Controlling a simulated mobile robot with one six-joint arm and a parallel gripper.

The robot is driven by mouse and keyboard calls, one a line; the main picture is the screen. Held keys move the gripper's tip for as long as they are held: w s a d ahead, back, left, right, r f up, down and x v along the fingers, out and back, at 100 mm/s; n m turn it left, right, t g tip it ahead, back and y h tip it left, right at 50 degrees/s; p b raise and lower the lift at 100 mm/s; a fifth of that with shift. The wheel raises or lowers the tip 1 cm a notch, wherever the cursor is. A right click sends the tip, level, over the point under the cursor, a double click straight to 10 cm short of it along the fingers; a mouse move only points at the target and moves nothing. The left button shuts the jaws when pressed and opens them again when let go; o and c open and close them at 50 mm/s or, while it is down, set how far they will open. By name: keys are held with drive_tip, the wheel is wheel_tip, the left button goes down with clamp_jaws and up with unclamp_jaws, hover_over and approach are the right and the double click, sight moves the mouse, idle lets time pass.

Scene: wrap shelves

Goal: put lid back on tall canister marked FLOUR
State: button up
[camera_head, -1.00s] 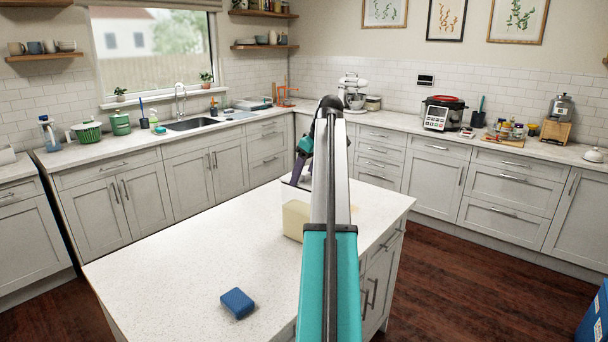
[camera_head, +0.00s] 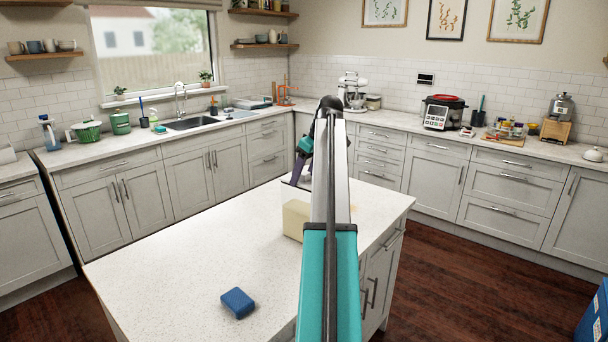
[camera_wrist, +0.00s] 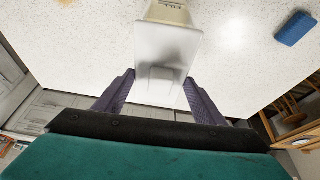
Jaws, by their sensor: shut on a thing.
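The tall canister (camera_head: 295,219), with cream-coloured contents, stands on the island, partly hidden behind my arm in the head view. Its top end with small dark print also shows in the wrist view (camera_wrist: 168,12); I cannot read the print surely. A pale grey-white lid (camera_wrist: 168,45) with a raised grip is in front of the canister in the wrist view. My gripper (camera_wrist: 160,98), with purple fingers on both sides of the lid, is shut on it. In the head view my gripper (camera_head: 297,183) is just above the canister. I cannot tell whether lid and canister touch.
A blue sponge (camera_head: 238,302) lies on the island's near part; it also shows in the wrist view (camera_wrist: 295,28). The white island top (camera_head: 185,265) is otherwise largely clear. Counters with a sink (camera_head: 190,123) and a cooker (camera_head: 443,112) line the walls.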

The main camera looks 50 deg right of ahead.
drive_tip(key=shift+f, duration=0.6)
idle(1.1)
drive_tip(key=o, duration=1.5)
drive_tip(key=shift+o, duration=0.2)
drive_tip(key=shift+r+p, duration=2.15)
drive_tip(key=shift+r, duration=1.35)
drive_tip(key=shift+s, duration=0.1)
